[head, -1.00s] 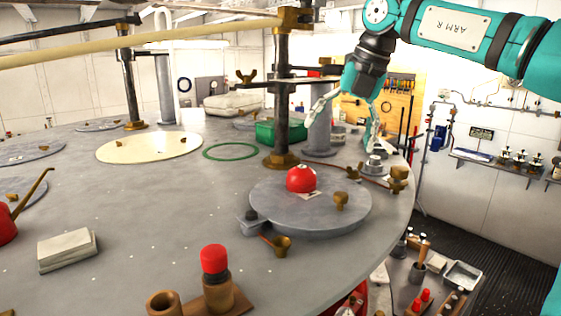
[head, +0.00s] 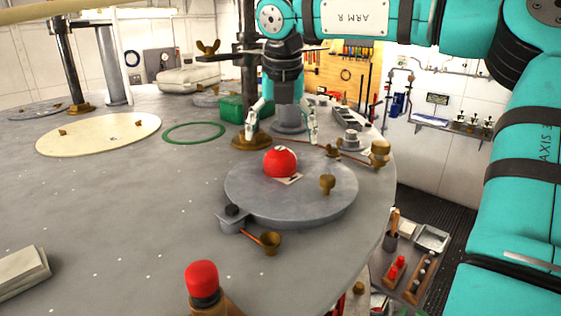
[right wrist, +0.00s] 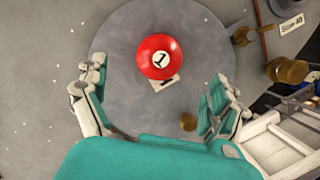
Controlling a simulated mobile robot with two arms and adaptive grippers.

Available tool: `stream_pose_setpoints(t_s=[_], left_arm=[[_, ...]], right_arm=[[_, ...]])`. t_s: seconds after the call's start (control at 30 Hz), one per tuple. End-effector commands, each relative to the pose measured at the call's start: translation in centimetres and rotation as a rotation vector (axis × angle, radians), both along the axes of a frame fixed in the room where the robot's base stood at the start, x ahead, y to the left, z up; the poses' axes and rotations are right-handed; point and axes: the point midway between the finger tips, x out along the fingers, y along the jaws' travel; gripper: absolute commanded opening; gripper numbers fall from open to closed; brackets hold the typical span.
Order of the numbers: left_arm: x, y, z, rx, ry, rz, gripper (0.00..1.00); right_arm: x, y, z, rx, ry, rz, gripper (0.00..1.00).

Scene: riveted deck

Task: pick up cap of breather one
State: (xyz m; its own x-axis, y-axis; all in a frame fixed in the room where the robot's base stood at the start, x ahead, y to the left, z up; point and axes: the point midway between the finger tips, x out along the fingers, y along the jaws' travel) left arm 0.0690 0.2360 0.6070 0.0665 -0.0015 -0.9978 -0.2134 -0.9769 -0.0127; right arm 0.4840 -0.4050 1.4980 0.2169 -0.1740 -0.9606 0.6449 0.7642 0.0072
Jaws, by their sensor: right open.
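The red cap of breather one (head: 280,162) sits on a round grey lid (head: 250,205) on the deck in the head view. In the right wrist view the cap (right wrist: 160,56) shows a white disc with the number 1, beside a small pale tag (right wrist: 165,82). My right gripper (head: 282,128) is open and empty, fingers pointing down, above and behind the cap. In the right wrist view its fingers (right wrist: 158,105) are spread wide, with the cap ahead of them and touching neither. My left gripper is not in view.
A brass knob (head: 327,184) stands on the lid close to the cap. A brass post (head: 380,153) stands near the deck's right edge. A second red cap (head: 202,279) is at the front. A green ring (head: 194,133) lies flat at the left.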

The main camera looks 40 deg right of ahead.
Motion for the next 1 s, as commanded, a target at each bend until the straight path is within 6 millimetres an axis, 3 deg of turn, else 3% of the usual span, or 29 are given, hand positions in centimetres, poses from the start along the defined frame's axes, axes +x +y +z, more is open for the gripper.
stream_pose_setpoints(t_s=[0.1,0.2,0.37,0.63,0.9,1.0], left_arm=[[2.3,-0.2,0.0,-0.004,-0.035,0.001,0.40],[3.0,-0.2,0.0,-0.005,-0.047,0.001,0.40],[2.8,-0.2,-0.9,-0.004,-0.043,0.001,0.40],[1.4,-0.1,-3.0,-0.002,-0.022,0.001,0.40],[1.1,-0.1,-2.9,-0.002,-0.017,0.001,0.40],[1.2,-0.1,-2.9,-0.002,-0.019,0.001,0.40]], right_arm=[[0.0,-0.1,-1.2,0.001,0.014,0.001,0.96],[0.1,-0.2,-1.3,0.001,0.013,0.001,0.96],[0.3,-0.4,-2.7,0.003,0.013,0.000,0.96],[1.1,-1.1,-6.6,0.002,0.012,0.000,0.96],[1.2,-1.1,-6.7,0.001,0.011,-0.001,0.95],[1.2,-1.1,-6.6,0.001,0.011,0.000,0.82]])
